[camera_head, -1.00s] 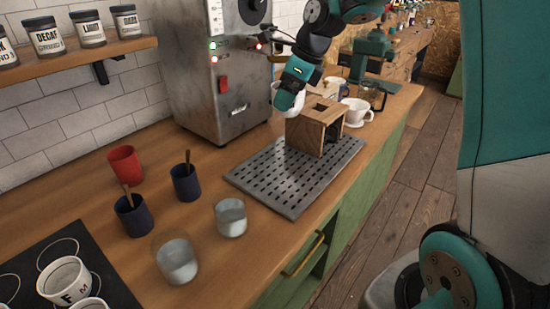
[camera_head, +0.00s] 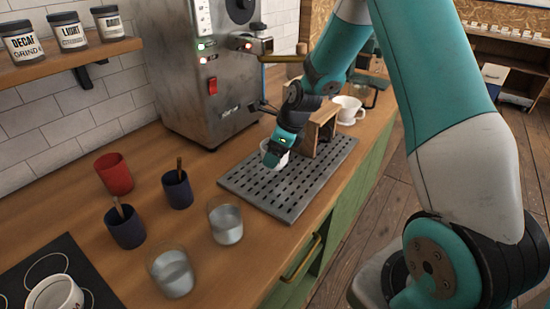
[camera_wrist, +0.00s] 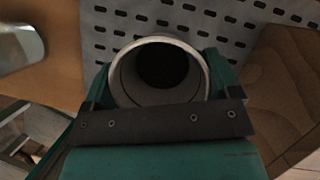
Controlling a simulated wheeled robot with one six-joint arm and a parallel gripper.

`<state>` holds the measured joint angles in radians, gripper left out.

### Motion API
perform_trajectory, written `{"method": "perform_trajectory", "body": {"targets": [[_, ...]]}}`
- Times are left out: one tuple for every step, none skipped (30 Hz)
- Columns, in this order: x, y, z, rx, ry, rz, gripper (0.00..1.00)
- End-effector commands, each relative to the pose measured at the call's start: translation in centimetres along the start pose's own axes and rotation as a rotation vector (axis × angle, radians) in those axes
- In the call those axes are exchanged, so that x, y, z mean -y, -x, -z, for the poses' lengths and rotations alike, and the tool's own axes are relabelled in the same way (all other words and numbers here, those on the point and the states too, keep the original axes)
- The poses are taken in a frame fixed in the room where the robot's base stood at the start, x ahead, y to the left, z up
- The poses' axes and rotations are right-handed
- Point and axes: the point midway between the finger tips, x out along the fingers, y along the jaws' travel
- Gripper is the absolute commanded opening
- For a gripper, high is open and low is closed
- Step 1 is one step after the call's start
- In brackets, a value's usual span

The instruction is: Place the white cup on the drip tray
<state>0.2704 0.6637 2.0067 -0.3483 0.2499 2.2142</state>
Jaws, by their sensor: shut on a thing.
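The white cup (camera_head: 284,158) is in my gripper (camera_head: 275,157), mostly hidden behind it in the head view. In the wrist view the round rim of the cup (camera_wrist: 159,42) shows between the two teal fingers of my gripper (camera_wrist: 158,80), which are shut on it. The perforated metal drip tray (camera_head: 262,199) lies on the wooden counter. The cup is over the tray, in front of the wooden box; I cannot tell whether its base touches the tray.
A wooden box (camera_head: 322,132) stands on the tray's far part, close beside my gripper. Two glasses (camera_head: 225,222) and two dark blue cups (camera_head: 177,189) stand left of the tray. A red cup (camera_head: 113,174) is farther left. The steel machine (camera_head: 205,75) stands behind. The tray's near part is clear.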

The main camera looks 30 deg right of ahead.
Motion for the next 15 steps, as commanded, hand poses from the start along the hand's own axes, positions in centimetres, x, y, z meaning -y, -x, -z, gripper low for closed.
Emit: {"method": "perform_trajectory", "body": {"targets": [[-0.1, -0.8, 0.3, -0.002, -0.002, -0.004, 0.53], [-0.1, -1.3, 0.5, -0.003, -0.002, -0.005, 0.53], [-0.1, -1.8, 0.7, -0.002, -0.002, -0.004, 0.53], [-0.1, -2.1, 0.8, -0.002, -0.001, -0.004, 0.53], [-0.1, -2.4, 0.9, -0.002, 0.0, -0.004, 0.53], [-0.1, -2.6, 1.0, -0.001, 0.0, -0.002, 0.53], [-0.1, -2.6, 1.0, 0.0, 0.001, -0.001, 0.53], [-0.1, -2.7, 1.0, 0.0, 0.001, -0.001, 0.53], [-0.1, -2.7, 1.0, 0.0, 0.001, 0.0, 0.53], [-0.1, -2.7, 1.0, 0.0, 0.002, 0.0, 0.53], [-0.1, -2.7, 1.0, 0.0, 0.001, 0.0, 0.53], [-0.1, -2.7, 1.0, 0.0, 0.001, 0.0, 0.53], [-0.1, -2.7, 1.0, 0.0, 0.001, -0.001, 0.53], [-0.1, -2.7, 1.0, 0.0, 0.001, -0.001, 0.53], [-0.1, -2.8, 1.1, 0.0, 0.001, -0.001, 0.53]]}}
